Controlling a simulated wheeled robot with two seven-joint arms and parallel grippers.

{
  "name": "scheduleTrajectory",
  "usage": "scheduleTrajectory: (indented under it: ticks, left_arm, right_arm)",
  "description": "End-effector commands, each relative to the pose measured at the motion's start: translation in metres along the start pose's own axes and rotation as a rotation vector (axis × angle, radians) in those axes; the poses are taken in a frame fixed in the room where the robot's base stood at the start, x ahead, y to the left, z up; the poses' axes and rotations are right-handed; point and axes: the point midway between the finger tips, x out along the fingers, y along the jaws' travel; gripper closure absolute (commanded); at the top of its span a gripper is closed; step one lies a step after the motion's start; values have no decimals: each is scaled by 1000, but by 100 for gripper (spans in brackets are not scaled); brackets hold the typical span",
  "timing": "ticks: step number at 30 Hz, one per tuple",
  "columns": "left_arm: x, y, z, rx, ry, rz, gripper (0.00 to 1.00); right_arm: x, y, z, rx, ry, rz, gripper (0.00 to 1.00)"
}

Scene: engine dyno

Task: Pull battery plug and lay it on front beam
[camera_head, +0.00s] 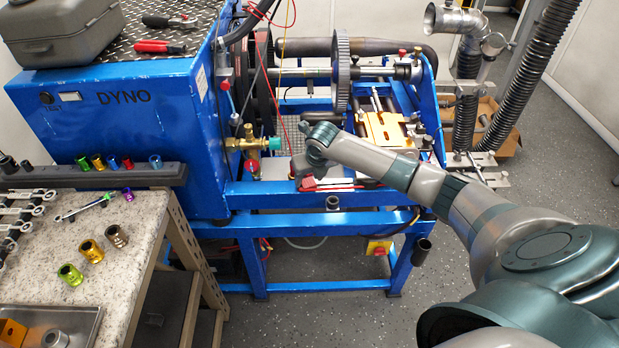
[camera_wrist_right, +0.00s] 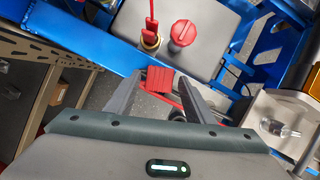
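My right gripper (camera_head: 308,182) reaches in from the right and points down at the blue front beam (camera_head: 380,197). In the right wrist view, the ribbed red battery plug (camera_wrist_right: 160,79) sits between the two fingertips of this gripper, and the fingers look closed against its sides. A red cable runs from the plug down to the right. Beyond it, a grey box (camera_wrist_right: 205,15) carries a brass socket (camera_wrist_right: 150,42) with a red piece standing in it and a red knob (camera_wrist_right: 183,33). I cannot tell whether the plug touches the beam. My left gripper is in neither view.
A blue dyno cabinet (camera_head: 130,120) stands left of the beam. A brass valve (camera_head: 245,143) is close to the gripper's left. A yellow plate (camera_head: 383,130) lies to its right. A bench (camera_head: 140,215) with sockets and wrenches is at the left. Grey floor lies in front.

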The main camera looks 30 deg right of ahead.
Motion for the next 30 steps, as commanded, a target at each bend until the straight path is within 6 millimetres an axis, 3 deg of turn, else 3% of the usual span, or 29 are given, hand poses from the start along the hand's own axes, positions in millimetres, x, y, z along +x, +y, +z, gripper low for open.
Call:
scheduleTrajectory:
  ticks: [17,23,30]
  left_arm:
    - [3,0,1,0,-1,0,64]
    - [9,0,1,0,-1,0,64]
    - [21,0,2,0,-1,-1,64]
  right_arm:
    - [-9,-1,1,1,-2,0,43]
    - [-32,-1,0,-2,-4,-1,43]
    - [-78,-1,1,-2,-5,-1,43]
